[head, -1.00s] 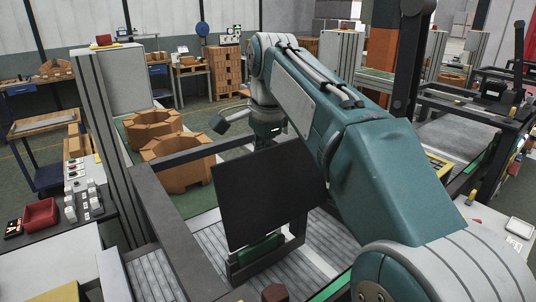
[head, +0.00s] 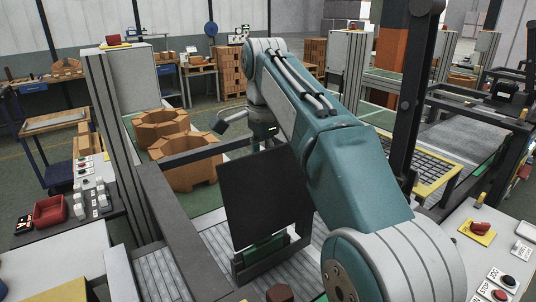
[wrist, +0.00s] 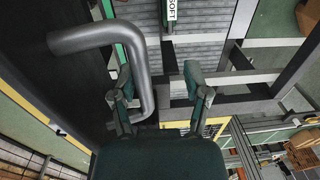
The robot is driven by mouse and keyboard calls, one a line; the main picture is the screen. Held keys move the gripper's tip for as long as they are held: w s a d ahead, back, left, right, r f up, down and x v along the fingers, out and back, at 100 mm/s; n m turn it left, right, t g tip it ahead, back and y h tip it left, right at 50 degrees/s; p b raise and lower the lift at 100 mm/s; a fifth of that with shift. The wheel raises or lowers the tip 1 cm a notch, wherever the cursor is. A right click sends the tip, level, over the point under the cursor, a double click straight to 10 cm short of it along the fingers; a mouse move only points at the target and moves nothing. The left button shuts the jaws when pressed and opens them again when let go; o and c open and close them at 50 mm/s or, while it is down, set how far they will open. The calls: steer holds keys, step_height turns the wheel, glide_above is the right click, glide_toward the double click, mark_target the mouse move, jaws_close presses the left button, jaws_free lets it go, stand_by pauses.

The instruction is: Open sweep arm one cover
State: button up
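The cover is a flat black panel (head: 262,198) standing tilted over the grey slatted conveyor in the head view. In the wrist view a dark panel (wrist: 45,95) fills the left side and carries a bent grey tube handle (wrist: 85,38). My gripper (wrist: 160,76) is open, with its two green-tipped fingers apart. The handle's outer bar lies between the fingers in the picture, close to the left one. Whether it touches that finger cannot be told.
A dark frame beam (head: 190,155) runs behind the panel. A control panel with a red button (head: 480,228) is at right.

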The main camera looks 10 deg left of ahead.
steer(key=shift+a+r, duration=0.15)
steer(key=shift+d, duration=0.25)
steer(key=shift+s, duration=0.1)
stand_by(0.5)
